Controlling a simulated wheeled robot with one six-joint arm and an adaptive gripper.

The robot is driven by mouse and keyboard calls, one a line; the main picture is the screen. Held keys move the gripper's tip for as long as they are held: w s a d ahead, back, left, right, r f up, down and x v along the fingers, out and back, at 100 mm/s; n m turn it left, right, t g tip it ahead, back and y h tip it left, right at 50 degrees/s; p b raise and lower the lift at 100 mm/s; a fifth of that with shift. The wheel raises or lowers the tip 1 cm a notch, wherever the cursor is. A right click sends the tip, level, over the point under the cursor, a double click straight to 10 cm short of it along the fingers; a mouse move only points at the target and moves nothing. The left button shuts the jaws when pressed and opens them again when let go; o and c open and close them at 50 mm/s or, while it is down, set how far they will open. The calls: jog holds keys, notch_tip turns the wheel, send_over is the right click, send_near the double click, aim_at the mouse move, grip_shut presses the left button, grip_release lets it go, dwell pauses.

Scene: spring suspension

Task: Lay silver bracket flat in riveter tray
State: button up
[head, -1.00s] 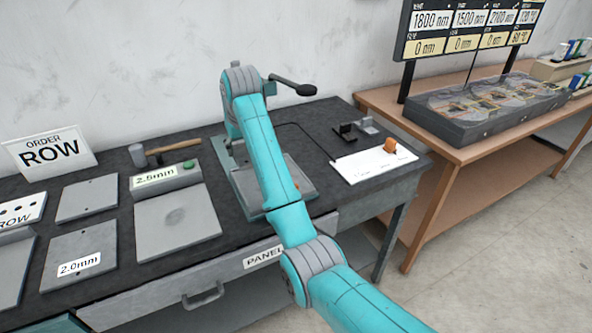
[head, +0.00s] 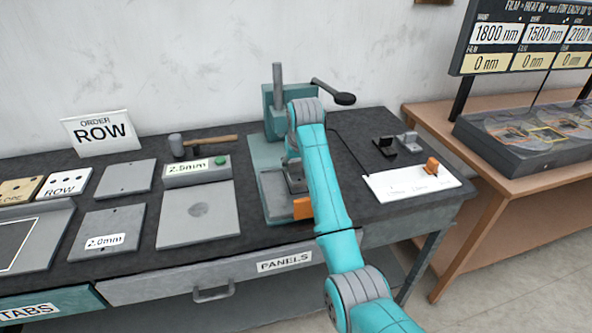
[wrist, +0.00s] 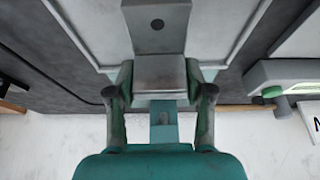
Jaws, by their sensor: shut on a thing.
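A silver bracket (wrist: 158,42) is held between the two fingers of my gripper (wrist: 158,92) in the wrist view. It has a flat plate with one round hole and a bent flange between the fingers. Behind it lies the pale floor and raised rim of the riveter tray (wrist: 237,34). I cannot tell whether bracket and tray touch. In the head view my arm hides most of the gripper and bracket. The tray (head: 271,190) shows in front of the teal riveter (head: 276,112). An orange piece (head: 302,208) sits at the tray's front, partly behind my arm.
Right of the riveter are a black bracket (head: 383,147), another silver bracket (head: 408,143) and an orange bracket (head: 431,166) by a white card (head: 405,186). The riveter's lever (head: 338,95) sticks out above. A hammer (head: 205,144) and a grey plate (head: 196,214) lie left.

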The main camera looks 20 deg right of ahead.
jog(key=shift+f, duration=1)
jog(key=shift+f, duration=0.15)
jog(key=o, duration=1.4)
jog(key=v, duration=1.2)
jog(key=shift+w, duration=0.1)
